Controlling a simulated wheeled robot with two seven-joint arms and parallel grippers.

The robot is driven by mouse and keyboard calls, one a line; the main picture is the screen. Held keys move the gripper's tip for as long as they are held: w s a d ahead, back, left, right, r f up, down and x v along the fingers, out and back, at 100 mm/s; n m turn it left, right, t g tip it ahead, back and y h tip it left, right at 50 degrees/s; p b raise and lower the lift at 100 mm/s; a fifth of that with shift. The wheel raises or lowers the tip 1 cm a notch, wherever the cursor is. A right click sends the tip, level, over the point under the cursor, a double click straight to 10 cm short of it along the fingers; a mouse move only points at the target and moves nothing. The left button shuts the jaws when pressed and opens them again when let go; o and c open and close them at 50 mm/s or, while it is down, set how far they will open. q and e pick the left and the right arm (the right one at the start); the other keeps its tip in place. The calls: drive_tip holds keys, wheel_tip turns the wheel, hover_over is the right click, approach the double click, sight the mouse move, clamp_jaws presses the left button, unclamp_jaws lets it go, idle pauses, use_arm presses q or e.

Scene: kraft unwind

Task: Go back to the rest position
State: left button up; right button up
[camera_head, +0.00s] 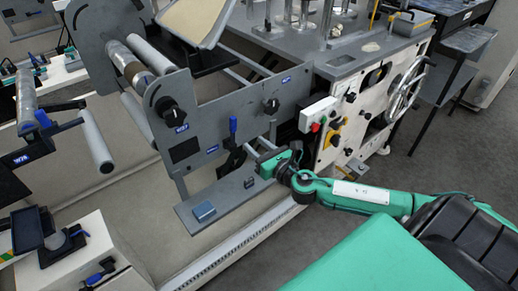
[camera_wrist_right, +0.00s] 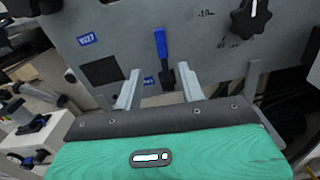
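My right arm comes in from the right in the head view. Its gripper (camera_head: 254,150) is in front of the grey machine panel (camera_head: 210,122), near a lever with a blue handle (camera_head: 233,125). In the right wrist view the two fingers of the right gripper (camera_wrist_right: 160,92) stand apart with nothing between them. The blue-handled lever (camera_wrist_right: 160,45) shows beyond the fingertips; I cannot tell whether they touch it. My left gripper is in neither view.
A control box with buttons (camera_head: 318,113) and a handwheel (camera_head: 408,88) are to the right. A black knob (camera_wrist_right: 251,18) sits on the panel. Grey floor (camera_head: 400,165) is open at right.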

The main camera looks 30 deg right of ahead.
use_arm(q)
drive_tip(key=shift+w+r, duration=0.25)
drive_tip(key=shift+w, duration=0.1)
use_arm(e)
drive_tip(key=shift+s, duration=0.3)
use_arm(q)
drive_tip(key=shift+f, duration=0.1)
